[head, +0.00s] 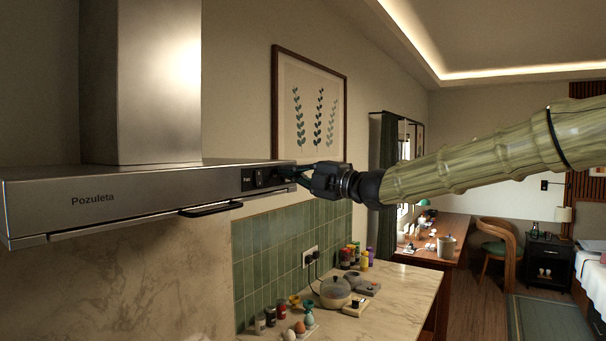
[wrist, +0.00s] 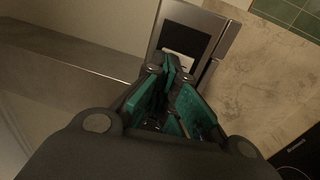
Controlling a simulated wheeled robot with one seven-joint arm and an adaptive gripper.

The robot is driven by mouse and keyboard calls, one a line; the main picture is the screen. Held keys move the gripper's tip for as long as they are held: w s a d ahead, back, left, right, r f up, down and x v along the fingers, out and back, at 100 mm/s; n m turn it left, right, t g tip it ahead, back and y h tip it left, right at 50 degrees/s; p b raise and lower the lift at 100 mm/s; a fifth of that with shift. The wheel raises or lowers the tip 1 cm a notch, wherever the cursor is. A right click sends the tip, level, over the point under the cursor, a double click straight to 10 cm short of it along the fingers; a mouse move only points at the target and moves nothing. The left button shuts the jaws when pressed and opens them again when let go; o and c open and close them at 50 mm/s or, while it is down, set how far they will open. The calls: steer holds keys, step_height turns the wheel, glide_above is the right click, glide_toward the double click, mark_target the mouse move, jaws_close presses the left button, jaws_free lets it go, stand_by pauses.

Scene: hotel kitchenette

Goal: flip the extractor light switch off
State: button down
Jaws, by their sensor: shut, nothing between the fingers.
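The steel extractor hood (head: 150,205) is on the left in the head view, with "Pozuleta" on its front. A small black control panel (head: 251,180) sits near the right end of that front and carries the switches; they are too small to tell which way they are set. My gripper (head: 287,173) is at the panel's right side, its fingertips close to it; I cannot tell if they touch. In the wrist view my gripper (wrist: 171,70) has its teal fingers together and empty, in front of the dark panel (wrist: 186,40). The fingers hide part of the panel's lower end.
A dark handle bar (head: 210,209) juts out below the hood's front. The marble counter (head: 405,290) below holds a kettle (head: 335,292), jars and eggs. A framed plant print (head: 309,110) hangs behind my gripper.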

steer(key=s+d+r+b, duration=0.1)
steer(key=s+d, duration=0.2)
steer(key=d, duration=0.3)
steer(key=s+d+b, duration=0.2)
steer(key=s+d, duration=0.2)
steer(key=d, duration=0.2)
steer(key=shift+r, duration=0.35)
steer(key=shift+d, duration=0.1)
